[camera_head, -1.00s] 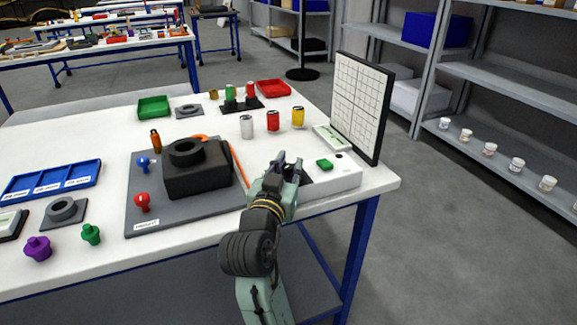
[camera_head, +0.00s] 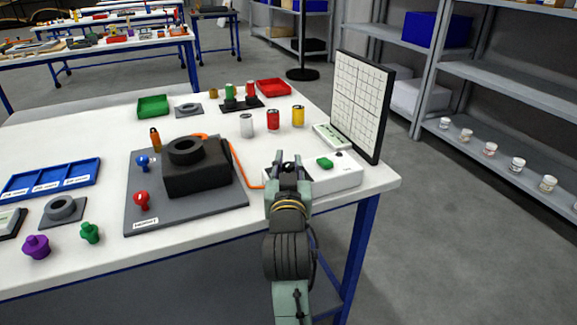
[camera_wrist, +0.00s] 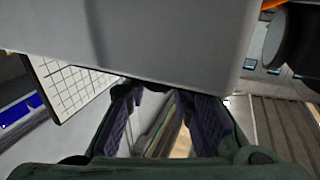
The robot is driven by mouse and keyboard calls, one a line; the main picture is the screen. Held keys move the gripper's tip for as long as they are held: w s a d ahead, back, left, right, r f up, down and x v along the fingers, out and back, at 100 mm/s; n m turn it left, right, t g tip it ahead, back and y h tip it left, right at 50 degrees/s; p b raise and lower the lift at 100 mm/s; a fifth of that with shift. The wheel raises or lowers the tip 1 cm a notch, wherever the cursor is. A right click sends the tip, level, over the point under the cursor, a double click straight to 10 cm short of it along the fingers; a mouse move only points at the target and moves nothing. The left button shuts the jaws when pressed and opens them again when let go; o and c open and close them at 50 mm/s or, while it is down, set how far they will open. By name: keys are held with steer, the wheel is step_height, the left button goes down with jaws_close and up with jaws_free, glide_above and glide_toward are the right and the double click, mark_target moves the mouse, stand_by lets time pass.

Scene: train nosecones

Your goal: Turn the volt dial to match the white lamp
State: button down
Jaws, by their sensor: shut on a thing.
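A white box (camera_head: 338,178) with a green block or button (camera_head: 325,163) on its top stands at the table's right front edge. A small pale spot near its back right top (camera_head: 339,154) may be the white lamp; it is too small to tell whether it is lit. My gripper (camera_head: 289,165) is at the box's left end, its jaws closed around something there. The volt dial itself is hidden by my gripper, and I cannot read its setting. In the wrist view, both fingers (camera_wrist: 165,95) show with a gap between them, and a grey surface fills the upper middle.
A gridded board (camera_head: 361,105) stands upright behind the box. White, red and yellow cans (camera_head: 273,120) stand behind my gripper. A grey plate (camera_head: 215,199) with a black block (camera_head: 196,178) lies to the left. An orange cable (camera_head: 238,166) runs between plate and box.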

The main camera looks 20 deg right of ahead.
steer(key=n+y+b, duration=0.1)
steer(key=n+y, duration=0.1)
steer(key=y, duration=0.2)
steer(key=n+t+y+b, duration=0.1)
steer(key=n+y+b, duration=0.1)
steer(key=n+y, duration=0.1)
steer(key=shift+d+f+y, duration=0.1)
steer(key=shift+d+y, duration=0.05)
steer(key=shift+y, duration=0.45)
steer(key=shift+n+g+y+b, duration=0.6)
steer(key=shift+n+y+b, duration=0.4)
steer(key=shift+n+y, duration=1.25)
steer(key=shift+y, duration=0.65)
steer(key=c, duration=1.4)
jaws_free()
steer(key=v, duration=1.2)
steer(key=shift+r, duration=0.25)
